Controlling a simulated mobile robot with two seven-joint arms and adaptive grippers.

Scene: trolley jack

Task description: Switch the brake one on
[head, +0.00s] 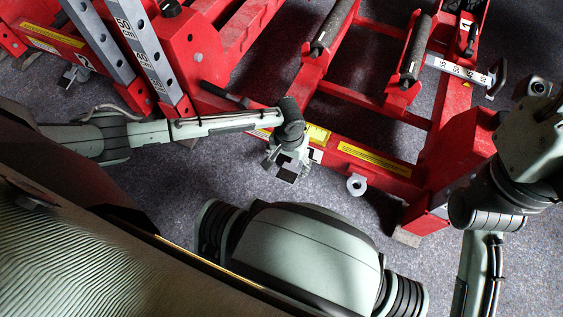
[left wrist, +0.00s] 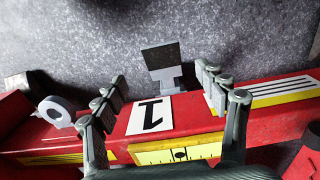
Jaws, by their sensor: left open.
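The brake marked 1 shows in the left wrist view as a dark grey flat pedal (left wrist: 161,57) on a short grey bracket. It sticks out from the red trolley frame (left wrist: 285,112) beside a white label with a black 1 (left wrist: 150,114). In the head view the pedal (head: 286,175) is partly hidden by my left gripper (head: 283,163). My left gripper is open and empty, with its fingers on either side of the label and pedal in the left wrist view (left wrist: 164,92). I cannot tell whether it touches the frame. My right arm is at the right; its fingers are not visible.
A brake pedal (head: 76,75) by a label 2 is at the far left. Grey perforated posts (head: 140,45) rise from the trolley at the left. A grey ring lug (head: 356,185) protrudes right of my left gripper. Carpet (head: 180,185) is open in front of the frame.

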